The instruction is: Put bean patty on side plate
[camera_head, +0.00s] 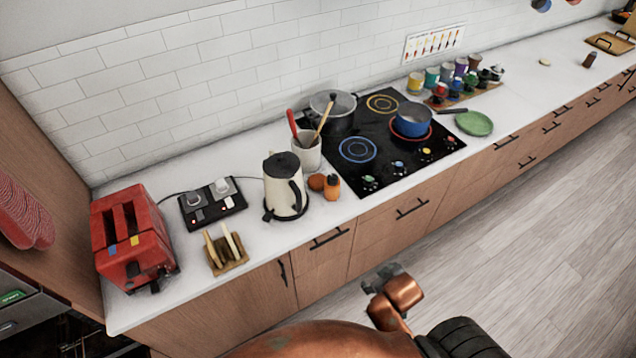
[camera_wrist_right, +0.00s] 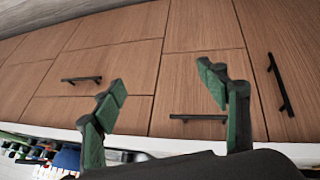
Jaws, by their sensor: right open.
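A round green plate (camera_head: 473,122) lies on the white counter to the right of the cooktop and seems to be the side plate. I cannot identify the bean patty with certainty; a small pale yellowish round thing (camera_head: 544,62) lies farther along the counter, too small to tell. My right gripper (camera_wrist_right: 161,80) shows in the right wrist view with its two green fingers spread and nothing between them. It faces the wooden drawer fronts, away from the plate. My left gripper is not in view.
A blue pot (camera_head: 411,120) and a grey lidded pot (camera_head: 333,113) are on the black cooktop (camera_head: 372,172). A cream kettle (camera_head: 281,187), a toaster (camera_head: 130,238) and a toast rack (camera_head: 226,251) stand at the left. The floor (camera_head: 540,240) before the drawers is clear.

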